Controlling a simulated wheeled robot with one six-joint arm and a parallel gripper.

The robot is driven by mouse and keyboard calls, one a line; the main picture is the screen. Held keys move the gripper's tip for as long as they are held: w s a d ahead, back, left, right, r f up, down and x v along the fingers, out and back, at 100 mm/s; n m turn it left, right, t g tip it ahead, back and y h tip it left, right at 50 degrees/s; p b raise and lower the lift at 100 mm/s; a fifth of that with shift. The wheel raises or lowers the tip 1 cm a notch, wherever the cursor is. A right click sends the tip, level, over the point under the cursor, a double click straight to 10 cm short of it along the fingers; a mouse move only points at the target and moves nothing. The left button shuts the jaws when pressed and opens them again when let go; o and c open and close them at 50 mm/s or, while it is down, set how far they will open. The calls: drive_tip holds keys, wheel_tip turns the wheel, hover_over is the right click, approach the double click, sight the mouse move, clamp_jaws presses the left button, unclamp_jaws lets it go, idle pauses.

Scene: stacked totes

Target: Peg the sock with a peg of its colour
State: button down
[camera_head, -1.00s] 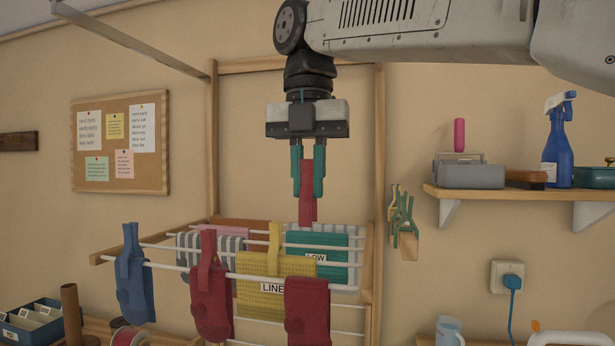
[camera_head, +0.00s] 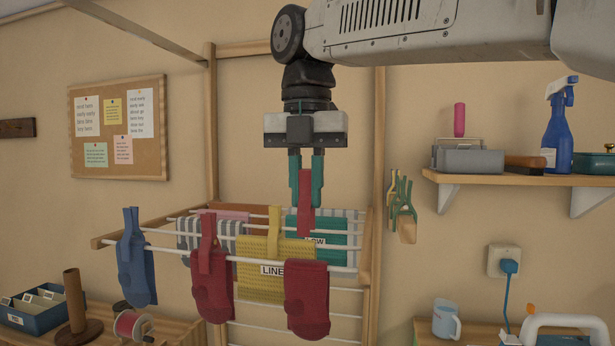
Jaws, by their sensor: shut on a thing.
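My gripper (camera_head: 305,208) points straight down and is shut on a red peg (camera_head: 305,218). The peg hangs upright between the teal fingertips, its lower end below them. A red sock (camera_head: 307,300) without a peg hangs over the front rod of the drying rack, almost directly below. In the picture a small gap shows between peg and sock; their depth difference is hard to tell. Another red sock (camera_head: 211,295) to the left carries a red peg (camera_head: 206,242). A blue sock (camera_head: 136,270) at far left carries a blue peg (camera_head: 131,228).
A yellow cloth (camera_head: 262,287) with a yellow peg (camera_head: 274,232) and a teal cloth (camera_head: 338,257) hang behind on the wooden rack (camera_head: 368,255). A shelf (camera_head: 515,180) stands further right.

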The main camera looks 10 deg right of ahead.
sight(307, 260)
drive_tip(key=shift+f, duration=3.35)
drive_tip(key=shift+f, duration=0.1)
drive_tip(key=c, duration=1.3)
unclamp_jaws()
